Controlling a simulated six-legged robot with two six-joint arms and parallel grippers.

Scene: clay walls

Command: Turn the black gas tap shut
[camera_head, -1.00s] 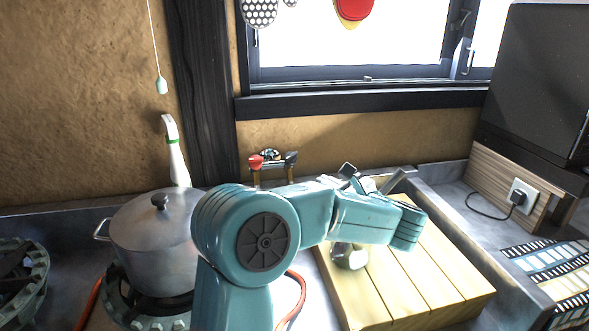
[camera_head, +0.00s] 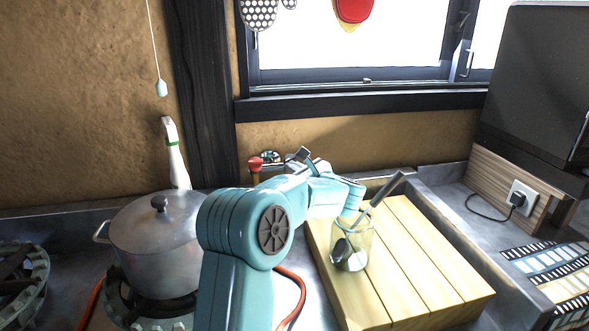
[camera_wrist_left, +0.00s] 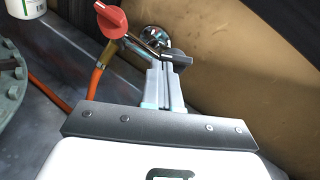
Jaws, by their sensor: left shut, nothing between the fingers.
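The black gas tap (camera_wrist_left: 179,57) is on the right side of a small metal valve by the clay wall. In the wrist view its handle is right at the tips of my left gripper (camera_wrist_left: 164,84), whose fingers are shut with nothing between them. I cannot tell whether they touch the handle. In the head view my left gripper and wrist largely cover the black tap. The red tap (camera_head: 256,163) is on the valve's left side; it also shows in the wrist view (camera_wrist_left: 112,18). My right gripper is not in view.
A lidded pot (camera_head: 155,245) stands on a burner to the left, with a white bottle (camera_head: 177,160) behind it. An orange hose (camera_wrist_left: 98,72) runs down from the valve. A glass jar with utensils (camera_head: 351,248) stands on a wooden board (camera_head: 430,265) to the right.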

